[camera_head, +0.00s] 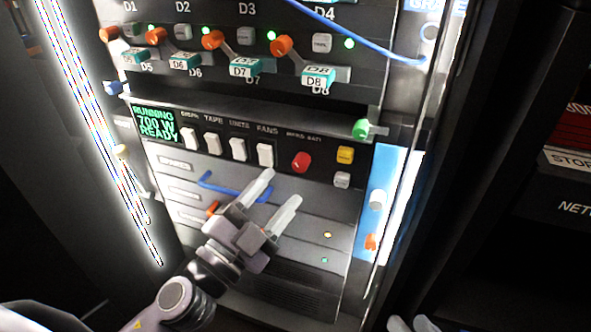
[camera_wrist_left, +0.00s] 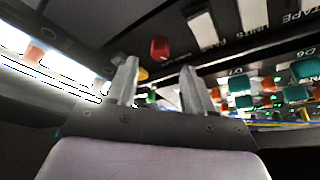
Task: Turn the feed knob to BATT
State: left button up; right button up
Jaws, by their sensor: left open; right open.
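The feed knob (camera_head: 300,162) is a round red knob on the dark switch strip, right of the white rockers, with small lettering above it that ends in BATT. Which way the knob points is too small to tell. My left gripper (camera_head: 279,189) is open and empty, just below the knob, its pale fingers pointing up at the panel. In the left wrist view the red knob (camera_wrist_left: 160,48) shows beyond the gap between the open fingers (camera_wrist_left: 159,72), apart from them. The pale fingertips of my right gripper (camera_head: 412,323) show at the bottom edge, spread apart and away from the panel.
White rocker switches (camera_head: 238,149) stand left of the knob; yellow (camera_head: 345,155) and grey (camera_head: 342,180) buttons stand right of it. A lit display (camera_head: 157,123) reads RUNNING, READY. Orange-handled levers (camera_head: 283,45) stick out above. A blue cable handle (camera_head: 235,191) lies below the rockers.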

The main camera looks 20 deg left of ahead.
aim_at(298, 168)
pick_arm(q)
jog(key=shift+p+x, duration=0.55)
jog(key=shift+x, duration=2.05)
grip_shut()
